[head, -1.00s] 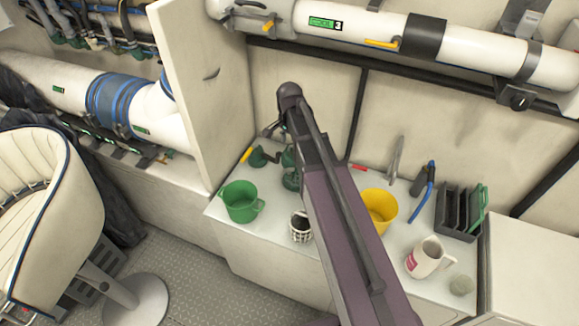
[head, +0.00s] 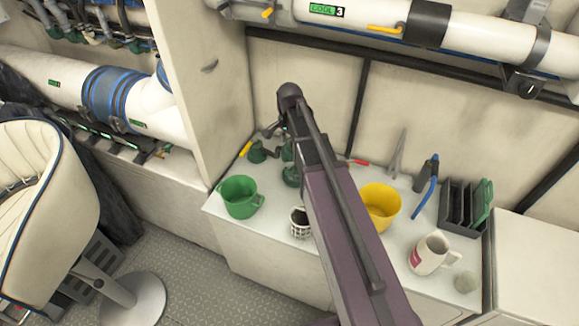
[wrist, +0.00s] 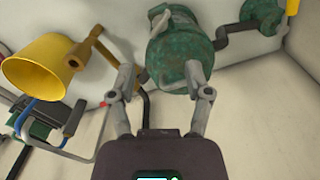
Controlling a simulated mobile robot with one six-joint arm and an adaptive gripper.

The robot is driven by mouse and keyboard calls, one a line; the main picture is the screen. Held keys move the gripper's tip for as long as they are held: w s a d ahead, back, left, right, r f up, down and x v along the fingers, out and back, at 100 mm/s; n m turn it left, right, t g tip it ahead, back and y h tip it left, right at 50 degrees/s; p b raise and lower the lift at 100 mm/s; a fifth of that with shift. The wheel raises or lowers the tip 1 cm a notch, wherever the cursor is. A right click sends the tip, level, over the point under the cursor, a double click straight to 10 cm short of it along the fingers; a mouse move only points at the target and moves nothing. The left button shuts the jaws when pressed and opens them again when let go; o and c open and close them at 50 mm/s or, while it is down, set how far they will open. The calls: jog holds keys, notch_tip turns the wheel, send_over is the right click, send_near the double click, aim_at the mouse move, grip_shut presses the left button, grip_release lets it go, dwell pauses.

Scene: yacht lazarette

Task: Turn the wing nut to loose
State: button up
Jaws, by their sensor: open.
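In the wrist view a weathered green metal fitting (wrist: 180,50) is just beyond my gripper (wrist: 158,76). A grey lever-like or wing-shaped piece (wrist: 160,20) shows on its upper left; I cannot tell for sure whether it is the wing nut. My gripper's two fingers are spread, with nothing between them; the right fingertip overlaps the fitting's lower edge in the picture, and contact cannot be told. In the head view green fittings (head: 290,175) stand on the white counter (head: 330,240), partly hidden by my arm. The gripper is not clearly visible there.
A green mug (head: 239,197), a white basket (head: 300,223), a yellow bucket (head: 380,205), a white jug (head: 430,254) and a dark rack (head: 458,208) share the counter. A brass-coloured piece (wrist: 85,48) is left of the gripper. A white partition (head: 205,90) rises at left.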

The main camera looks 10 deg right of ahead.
aim_at(289, 162)
jog(key=shift+f+b, duration=4.85)
jog(key=shift+f, duration=0.3)
